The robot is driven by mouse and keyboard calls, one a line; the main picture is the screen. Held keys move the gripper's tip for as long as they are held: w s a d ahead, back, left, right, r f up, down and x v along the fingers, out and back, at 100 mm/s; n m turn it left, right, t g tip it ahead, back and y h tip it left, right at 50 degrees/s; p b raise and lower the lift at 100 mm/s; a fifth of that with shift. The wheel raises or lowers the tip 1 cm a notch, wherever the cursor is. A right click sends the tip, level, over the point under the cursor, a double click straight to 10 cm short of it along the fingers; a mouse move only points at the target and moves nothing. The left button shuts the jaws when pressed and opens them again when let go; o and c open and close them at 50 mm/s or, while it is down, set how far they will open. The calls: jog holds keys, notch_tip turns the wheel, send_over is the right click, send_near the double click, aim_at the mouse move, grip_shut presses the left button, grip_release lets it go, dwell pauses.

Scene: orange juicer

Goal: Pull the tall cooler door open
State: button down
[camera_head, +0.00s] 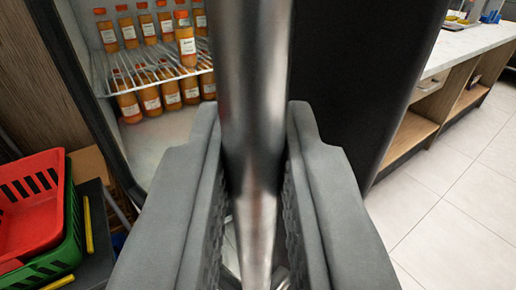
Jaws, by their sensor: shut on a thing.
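The tall cooler's door (365,80) is a dark panel on the right and stands open, with the cooler's inside showing to its left. Its handle (253,70) is a thick, shiny vertical metal bar in the middle of the view. My gripper (252,150) has its two grey fingers on either side of the handle and is shut on it. Inside the cooler (165,165), juice bottles (187,45) with orange caps stand on a white wire shelf and below it. The handle hides part of the inside.
Red and green baskets (30,205) stand at the lower left on a dark surface. A wooden panel (35,90) borders the cooler on the left. A counter with a white top (465,45) and wooden shelves stands at the right. The tiled floor (450,200) at the lower right is clear.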

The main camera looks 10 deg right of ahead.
jog(key=shift+a+r, duration=0.1)
jog(key=shift+r, duration=0.1)
jog(key=c, duration=1.5)
grip_release()
jog(key=shift+w+a, duration=0.1)
jog(key=shift+a, duration=0.05)
jog(key=shift+f, duration=0.1)
jog(key=shift+s, duration=0.35)
jog(key=v, duration=1.6)
jog(key=shift+s, duration=0.35)
jog(key=shift+a, duration=0.2)
jog(key=s+a+r+n+y, duration=0.1)
jog(key=s+r+y, duration=0.1)
jog(key=s+r, duration=0.3)
jog(key=s+a+r+n+y, duration=0.1)
jog(key=s+r+y, duration=0.1)
jog(key=s+r, duration=0.4)
jog(key=s, duration=0.5)
jog(key=shift+s+n, duration=0.3)
jog(key=shift+s, duration=0.1)
